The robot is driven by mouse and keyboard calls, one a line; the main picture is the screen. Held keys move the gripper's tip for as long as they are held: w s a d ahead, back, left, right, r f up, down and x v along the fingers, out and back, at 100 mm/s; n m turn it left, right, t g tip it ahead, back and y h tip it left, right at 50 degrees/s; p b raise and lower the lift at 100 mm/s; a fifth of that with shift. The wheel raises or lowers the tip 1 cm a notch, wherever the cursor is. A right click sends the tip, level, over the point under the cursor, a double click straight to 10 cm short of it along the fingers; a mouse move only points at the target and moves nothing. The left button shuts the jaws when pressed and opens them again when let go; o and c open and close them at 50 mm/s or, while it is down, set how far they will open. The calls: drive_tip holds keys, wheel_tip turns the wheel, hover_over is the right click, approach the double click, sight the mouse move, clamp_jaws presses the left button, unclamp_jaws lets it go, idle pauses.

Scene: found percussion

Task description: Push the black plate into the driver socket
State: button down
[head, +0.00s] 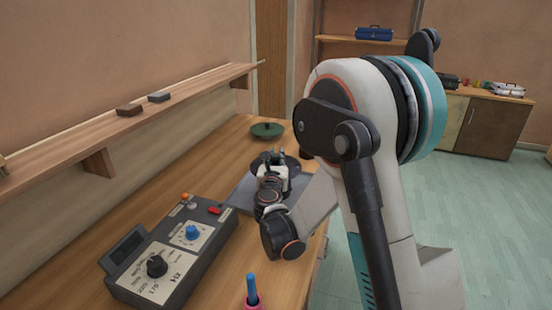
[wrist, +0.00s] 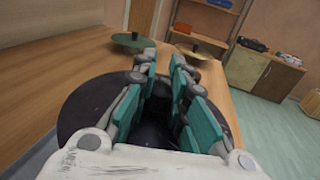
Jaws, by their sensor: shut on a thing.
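The black plate (head: 262,160) is a round dark disc at the far part of the bench, partly hidden by my gripper (head: 279,156). In the wrist view the plate (wrist: 85,105) spreads wide beneath the fingers. My gripper (wrist: 160,85) has teal finger pads a small gap apart, shut on a dark part at the middle of the plate. The plate is above or on a grey slab (head: 240,195); I cannot tell whether they touch. I cannot make out the driver socket; the plate and gripper may cover it.
A green disc on a stand (head: 267,130) is beyond the plate. A brownish disc on a stand (wrist: 198,40) is to its right. A control box (head: 160,265) with knobs is nearer, and a blue stick (head: 251,288) stands in front. A wall shelf (head: 130,122) runs along the left.

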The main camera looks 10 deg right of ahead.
drive_tip(key=shift+s+f+b, duration=0.1)
drive_tip(key=shift+f+b, duration=0.3)
drive_tip(key=shift+f, duration=0.3)
drive_tip(key=c, duration=1.4)
unclamp_jaws()
